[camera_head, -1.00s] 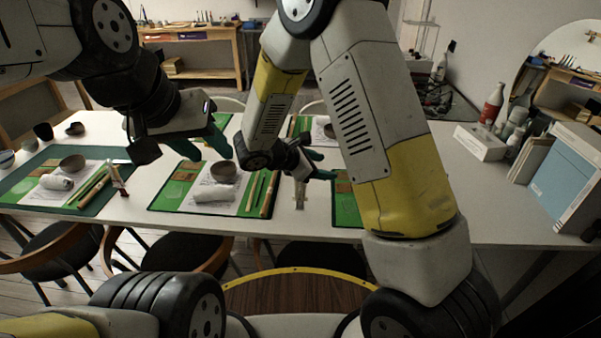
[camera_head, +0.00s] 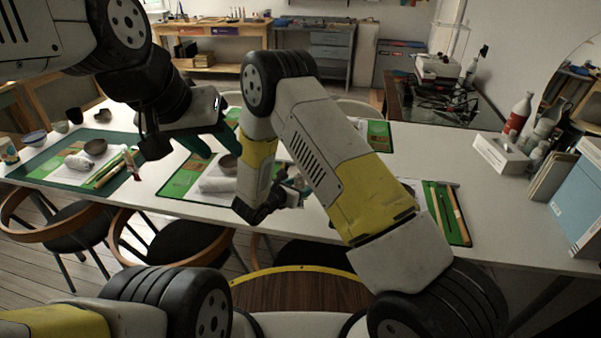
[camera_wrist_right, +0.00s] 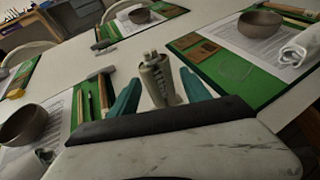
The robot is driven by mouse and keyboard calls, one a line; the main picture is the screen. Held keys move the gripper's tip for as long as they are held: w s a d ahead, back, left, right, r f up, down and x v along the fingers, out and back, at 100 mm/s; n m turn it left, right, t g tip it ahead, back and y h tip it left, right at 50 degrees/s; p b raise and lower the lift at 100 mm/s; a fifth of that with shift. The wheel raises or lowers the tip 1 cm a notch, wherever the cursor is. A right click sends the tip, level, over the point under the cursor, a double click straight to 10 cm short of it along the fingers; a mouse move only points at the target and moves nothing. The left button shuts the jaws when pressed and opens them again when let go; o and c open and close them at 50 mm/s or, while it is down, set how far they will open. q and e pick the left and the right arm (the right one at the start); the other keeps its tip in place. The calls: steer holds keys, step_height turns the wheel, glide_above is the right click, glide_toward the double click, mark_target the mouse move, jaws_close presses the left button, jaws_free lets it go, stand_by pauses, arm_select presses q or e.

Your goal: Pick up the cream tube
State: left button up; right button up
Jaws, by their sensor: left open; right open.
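In the right wrist view a grey-beige tube (camera_wrist_right: 158,78) with a narrow ridged top stands on the white table in the gap between two green mats. My right gripper (camera_wrist_right: 160,88) is open, with one teal finger on each side of the tube; I cannot tell whether either touches it. In the head view my right gripper (camera_head: 297,183) is low over the table, partly hidden by my arm, and the tube is not clear there. My left gripper (camera_head: 208,142) is open and empty above the table, further left.
Green mats hold bowls (camera_head: 95,146), rolled cloths (camera_head: 78,160), papers and tools. A hammer (camera_wrist_right: 98,74) lies left of the tube. Chairs (camera_head: 75,232) line the near side. Bottles (camera_head: 518,113) stand right.

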steer(key=shift+x, duration=1.6)
steer(key=shift+s, duration=0.1)
jaws_close()
